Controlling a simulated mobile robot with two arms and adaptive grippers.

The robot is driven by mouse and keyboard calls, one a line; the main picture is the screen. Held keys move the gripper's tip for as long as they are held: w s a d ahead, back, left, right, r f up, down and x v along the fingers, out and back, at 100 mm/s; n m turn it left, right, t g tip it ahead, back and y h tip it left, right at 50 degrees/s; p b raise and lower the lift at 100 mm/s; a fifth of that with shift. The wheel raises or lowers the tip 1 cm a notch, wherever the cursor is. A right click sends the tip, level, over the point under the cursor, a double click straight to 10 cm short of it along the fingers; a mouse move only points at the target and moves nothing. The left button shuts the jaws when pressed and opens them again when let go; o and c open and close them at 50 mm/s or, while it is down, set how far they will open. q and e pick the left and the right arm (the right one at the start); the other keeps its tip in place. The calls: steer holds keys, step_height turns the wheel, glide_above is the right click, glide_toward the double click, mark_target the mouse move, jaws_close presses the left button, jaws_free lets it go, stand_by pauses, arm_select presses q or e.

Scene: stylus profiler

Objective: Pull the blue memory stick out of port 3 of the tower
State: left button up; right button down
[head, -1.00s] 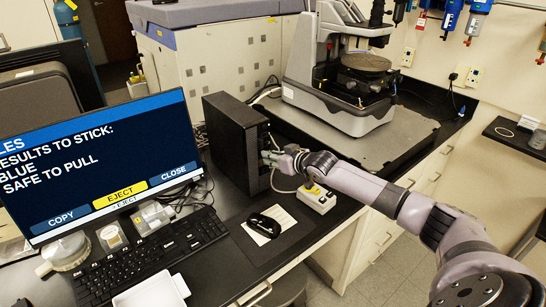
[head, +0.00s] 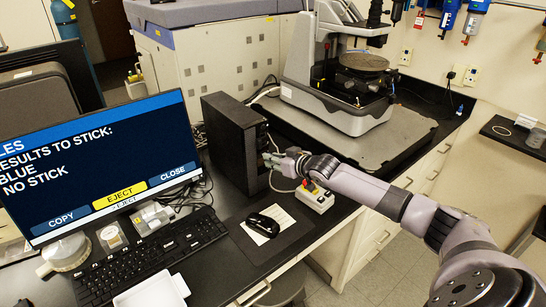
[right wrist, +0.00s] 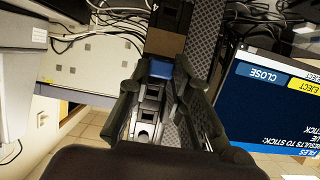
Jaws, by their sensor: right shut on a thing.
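The black tower (head: 230,140) stands upright on the bench beside the monitor. My right gripper (head: 272,160) is at the tower's port side in the head view. In the right wrist view its fingers (right wrist: 161,72) are shut on the blue memory stick (right wrist: 160,68), in front of the tower's port strip (right wrist: 168,22). A port label that looks like 4 shows there. The fingers hide the stick in the head view. The gap between stick and port is too small to judge. The monitor (head: 110,150) reads "BLUE NO STICK". My left gripper is not in view.
A white box with a red button (head: 316,197) sits close under my right wrist. A mouse (head: 263,224) lies on a pad in front of the tower. The profiler (head: 340,105) stands behind my arm. Cables run behind the tower.

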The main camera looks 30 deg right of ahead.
steer(key=shift+s, duration=0.25)
steer(key=shift+s+p, duration=0.3)
steer(key=shift+p, duration=0.05)
steer(key=shift+s+d+p, duration=0.1)
steer(key=shift+s+p, duration=0.7)
steer(key=shift+s, duration=0.45)
steer(key=shift+r+p+v, duration=0.2)
steer(key=shift+p+v, duration=0.55)
steer(key=shift+v, duration=0.7)
steer(key=shift+r+p+v, duration=0.2)
steer(key=shift+p+v, duration=0.5)
steer(key=shift+v, duration=0.75)
